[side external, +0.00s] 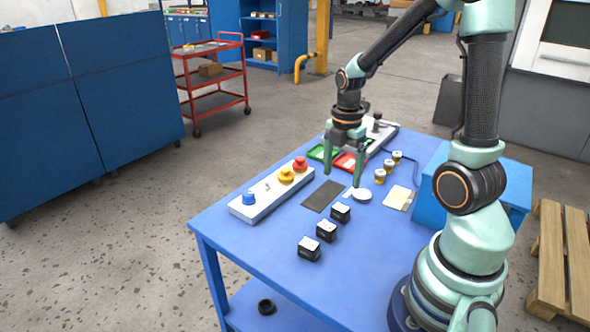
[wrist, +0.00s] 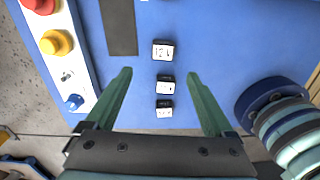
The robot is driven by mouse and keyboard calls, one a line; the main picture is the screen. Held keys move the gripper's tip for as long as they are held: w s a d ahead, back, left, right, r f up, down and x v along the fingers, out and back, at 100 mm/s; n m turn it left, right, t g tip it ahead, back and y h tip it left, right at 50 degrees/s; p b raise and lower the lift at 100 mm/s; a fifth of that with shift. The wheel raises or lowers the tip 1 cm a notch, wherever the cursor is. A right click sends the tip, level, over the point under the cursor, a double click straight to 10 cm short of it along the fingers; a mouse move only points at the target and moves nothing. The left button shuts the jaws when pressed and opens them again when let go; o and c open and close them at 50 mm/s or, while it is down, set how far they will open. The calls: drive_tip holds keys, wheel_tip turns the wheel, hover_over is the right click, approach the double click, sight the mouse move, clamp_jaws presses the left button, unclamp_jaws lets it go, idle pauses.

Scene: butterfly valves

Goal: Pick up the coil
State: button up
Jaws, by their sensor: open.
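Three black blocks with white printed tops look like the coils. They stand in a row on the blue table: the far one (side external: 340,212), the middle one (side external: 326,231) and the near one (side external: 308,249). In the wrist view they line up as the upper (wrist: 163,50), middle (wrist: 166,85) and lower (wrist: 165,110) blocks, between the lines of my fingers. The upper print is partly readable; the others are too small. My gripper (side external: 343,166) points down above the table, beyond the row in the side view. Its green fingers (wrist: 159,73) are apart and empty.
A white panel (side external: 262,200) with red, yellow and blue knobs lies left of a dark mat (side external: 322,196). Green and red trays (side external: 343,160), a white round piece (side external: 362,195), brass-coloured fittings (side external: 380,176) and a blue box (side external: 430,195) stand nearby. The front table corner is clear.

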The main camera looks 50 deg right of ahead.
sight(341, 207)
wheel_tip(341, 207, down, 6)
drive_tip(key=shift+s+f, duration=0.1)
drive_tip(key=f, duration=0.3)
drive_tip(key=shift+s+d+f, duration=0.15)
drive_tip(key=shift+s+f, duration=0.1)
drive_tip(key=shift+f, duration=0.85)
drive_tip(key=shift+w, duration=0.1)
clamp_jaws()
drive_tip(key=shift+r, duration=0.1)
